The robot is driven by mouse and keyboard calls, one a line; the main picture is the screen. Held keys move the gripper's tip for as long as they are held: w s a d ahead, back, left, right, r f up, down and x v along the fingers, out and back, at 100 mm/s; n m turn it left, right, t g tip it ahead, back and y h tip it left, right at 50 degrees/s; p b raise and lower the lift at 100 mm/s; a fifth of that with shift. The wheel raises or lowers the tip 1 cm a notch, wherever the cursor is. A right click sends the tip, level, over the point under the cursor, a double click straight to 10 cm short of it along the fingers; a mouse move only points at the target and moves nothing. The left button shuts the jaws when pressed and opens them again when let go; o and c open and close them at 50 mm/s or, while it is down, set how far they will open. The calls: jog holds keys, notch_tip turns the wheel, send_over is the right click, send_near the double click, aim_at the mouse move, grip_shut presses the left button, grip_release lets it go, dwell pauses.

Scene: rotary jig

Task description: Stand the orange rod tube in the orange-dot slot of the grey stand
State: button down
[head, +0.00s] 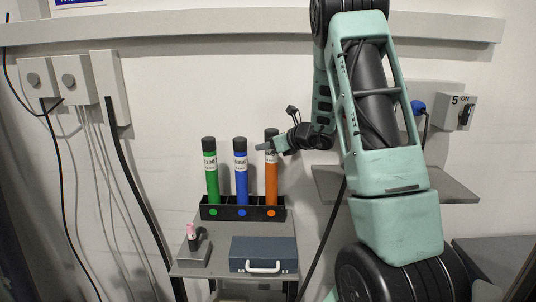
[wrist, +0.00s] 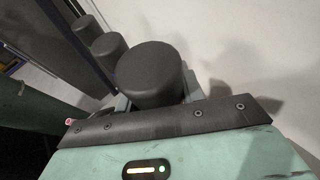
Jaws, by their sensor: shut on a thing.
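The orange rod tube (head: 271,184) stands upright in the orange-dot slot (head: 271,213) of the stand (head: 228,212), at the right end of the row. The stand looks black in the head view. My gripper (head: 268,147) is shut on the orange tube near its top, just below the black cap. In the wrist view the large black cap (wrist: 150,74) nearest me sits between the grey fingers. The tube's lower end is hidden inside the stand. The blue tube (head: 241,180) and the green tube (head: 211,180) stand upright in the slots to its left.
The stand is at the back of a small grey table (head: 217,230). A blue-grey case (head: 263,253) with a white handle and a small device with a pink top (head: 192,240) are in front. A wall shelf (head: 325,185) is to the right.

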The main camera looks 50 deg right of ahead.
jog(key=shift+f, duration=1.45)
jog(key=c, duration=0.9)
grip_release()
jog(key=shift+r+p, duration=0.2)
jog(key=shift+p, duration=0.1)
jog(key=b+v, duration=0.3)
jog(key=v, duration=0.9)
jog(key=shift+a+f, duration=0.1)
jog(key=shift+f, duration=0.05)
